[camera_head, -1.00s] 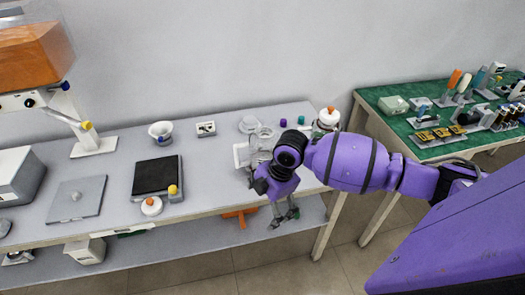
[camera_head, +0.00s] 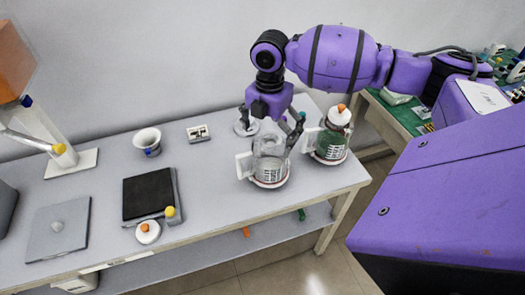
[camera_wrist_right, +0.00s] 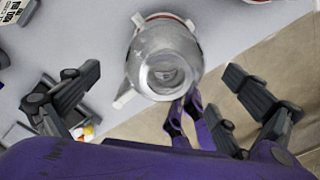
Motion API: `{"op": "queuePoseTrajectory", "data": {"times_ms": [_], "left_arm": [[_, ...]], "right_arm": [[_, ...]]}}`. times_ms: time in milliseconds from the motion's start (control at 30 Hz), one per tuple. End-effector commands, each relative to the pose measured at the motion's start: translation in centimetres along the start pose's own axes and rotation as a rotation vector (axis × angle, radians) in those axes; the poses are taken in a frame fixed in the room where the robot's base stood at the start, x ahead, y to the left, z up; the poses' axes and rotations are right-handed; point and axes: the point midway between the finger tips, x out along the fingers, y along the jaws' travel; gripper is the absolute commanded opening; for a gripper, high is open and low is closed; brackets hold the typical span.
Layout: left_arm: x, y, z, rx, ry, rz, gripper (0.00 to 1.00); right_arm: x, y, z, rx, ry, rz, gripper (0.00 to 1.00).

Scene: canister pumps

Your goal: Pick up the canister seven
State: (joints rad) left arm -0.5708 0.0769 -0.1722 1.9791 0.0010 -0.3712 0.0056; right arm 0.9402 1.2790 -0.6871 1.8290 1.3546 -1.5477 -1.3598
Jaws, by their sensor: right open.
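A clear canister (camera_head: 270,162) with a white handle on its left and a pale printed label stands upright near the bench's right end. No number can be read on it. A second canister (camera_head: 331,145), greenish, with a white lid and orange knob, stands just right of it. My right gripper (camera_head: 270,125) is open above the clear canister, fingers pointing down on either side of its top. In the right wrist view, the clear canister (camera_wrist_right: 165,62) shows from above between the spread fingers, ahead of the palm, with no grip on it. My left gripper is out of view.
The grey bench (camera_head: 215,190) holds a black-topped balance (camera_head: 150,193), a white lidded pot (camera_head: 148,232), a white mortar-like cup (camera_head: 147,140) and a small white box (camera_head: 198,134). A clear dish-like piece (camera_head: 246,127) lies behind the clear canister. Bench space left of it is free.

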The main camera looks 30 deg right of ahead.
Motion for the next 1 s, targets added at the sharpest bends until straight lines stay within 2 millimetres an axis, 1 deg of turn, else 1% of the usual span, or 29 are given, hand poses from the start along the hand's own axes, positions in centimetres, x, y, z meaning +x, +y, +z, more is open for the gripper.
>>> {"op": "queuePoseTrajectory", "data": {"times_ms": [33,100,233,367,533,600,767,800,833,1000], "left_arm": [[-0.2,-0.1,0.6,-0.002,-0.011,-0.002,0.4],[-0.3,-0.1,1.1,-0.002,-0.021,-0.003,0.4],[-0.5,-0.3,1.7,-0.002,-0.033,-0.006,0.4],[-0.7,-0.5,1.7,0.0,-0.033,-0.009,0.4],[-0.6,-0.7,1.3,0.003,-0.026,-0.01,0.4],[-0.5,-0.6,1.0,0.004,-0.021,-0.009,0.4],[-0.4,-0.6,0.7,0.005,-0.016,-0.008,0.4],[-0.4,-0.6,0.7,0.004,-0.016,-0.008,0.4],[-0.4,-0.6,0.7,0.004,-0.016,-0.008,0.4],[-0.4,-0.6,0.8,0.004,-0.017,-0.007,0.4]], "right_arm": [[0.8,-0.1,-0.1,0.0,0.002,-0.004,1.0],[1.6,-0.1,-0.1,0.0,0.003,-0.003,1.0],[2.5,0.0,0.0,0.0,0.001,-0.002,1.0],[4.1,0.0,0.0,0.002,0.003,-0.002,1.0],[6.7,0.1,0.0,0.0,0.002,-0.001,1.0],[7.1,0.1,0.1,0.0,0.0,0.001,1.0],[7.1,0.1,0.1,0.0,0.0,0.001,1.0],[7.1,0.1,0.1,0.0,0.0,0.001,0.99],[7.1,0.1,0.1,0.0,0.0,0.001,0.95],[7.1,0.1,0.1,0.0,0.0,0.001,0.72]]}}
